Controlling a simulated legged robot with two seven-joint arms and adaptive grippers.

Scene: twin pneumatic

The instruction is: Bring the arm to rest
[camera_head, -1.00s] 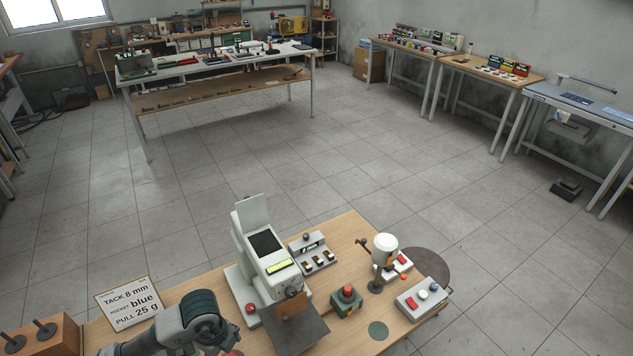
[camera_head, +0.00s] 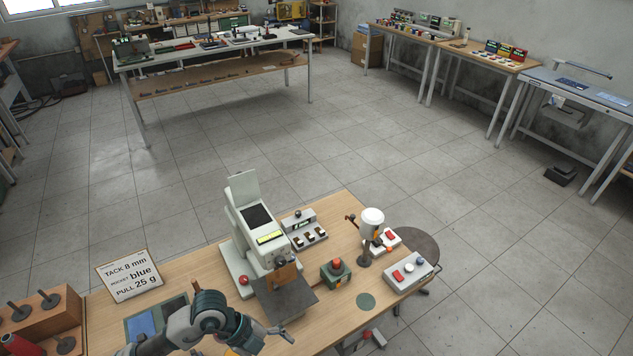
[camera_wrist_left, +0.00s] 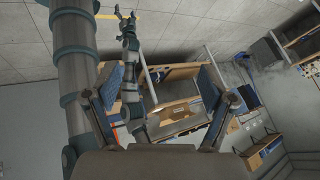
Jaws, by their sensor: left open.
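My left arm comes in at the bottom left of the head view, bent over the bench's front edge. Its gripper (camera_head: 283,334) is small at the bottom, in front of the machine's dark plate. In the left wrist view the two fingers of this gripper (camera_wrist_left: 160,92) stand wide apart with nothing held between them. Another arm of mine shows beyond them, with small claw-like fingers (camera_wrist_left: 125,14) at the top; their opening is too small to judge. My right gripper does not show in the head view.
Open floor lies behind.

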